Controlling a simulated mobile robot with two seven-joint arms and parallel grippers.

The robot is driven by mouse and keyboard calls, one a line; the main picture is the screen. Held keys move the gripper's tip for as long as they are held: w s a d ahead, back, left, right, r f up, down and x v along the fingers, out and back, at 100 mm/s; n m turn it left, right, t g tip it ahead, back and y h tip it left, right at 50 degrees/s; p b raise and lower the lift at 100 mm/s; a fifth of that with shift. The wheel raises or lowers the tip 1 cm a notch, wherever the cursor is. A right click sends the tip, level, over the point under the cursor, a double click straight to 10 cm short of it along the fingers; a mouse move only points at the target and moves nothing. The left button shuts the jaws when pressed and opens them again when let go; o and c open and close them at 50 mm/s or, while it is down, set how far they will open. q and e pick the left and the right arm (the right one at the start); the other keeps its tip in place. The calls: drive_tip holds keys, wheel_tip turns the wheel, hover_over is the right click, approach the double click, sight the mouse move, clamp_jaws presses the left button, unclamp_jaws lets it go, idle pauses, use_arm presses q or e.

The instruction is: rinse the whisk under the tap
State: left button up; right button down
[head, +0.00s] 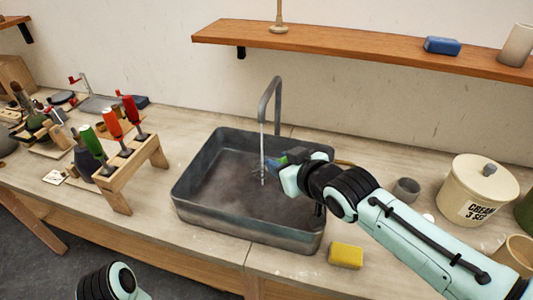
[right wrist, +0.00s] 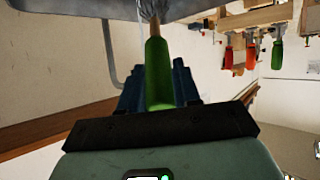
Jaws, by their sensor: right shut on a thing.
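My right gripper (head: 283,161) is over the grey sink (head: 190,190), its blue fingers shut on the whisk's green handle. In the right wrist view the gripper (right wrist: 157,88) closes around the green handle of the whisk (right wrist: 157,62); the wire head is partly cut off at the top edge. In the head view the small wire head of the whisk (head: 257,170) is at the thin water stream (head: 262,145) falling from the grey tap (head: 270,92). I cannot tell how much water touches the wires. My left gripper is out of view.
A yellow sponge (head: 346,255) lies right of the sink's front corner. A grey cup (head: 406,190) and a cream canister (head: 475,192) stand at the right. A wooden rack (head: 122,185) with green and red-handled tools stands left of the sink. A shelf (head: 350,52) runs above.

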drive_tip(key=s+r, duration=0.4)
drive_tip(key=r, duration=0.1)
drive_tip(key=shift+s+a, duration=0.2)
drive_tip(key=shift+s, duration=0.2)
drive_tip(key=shift+f, duration=0.1)
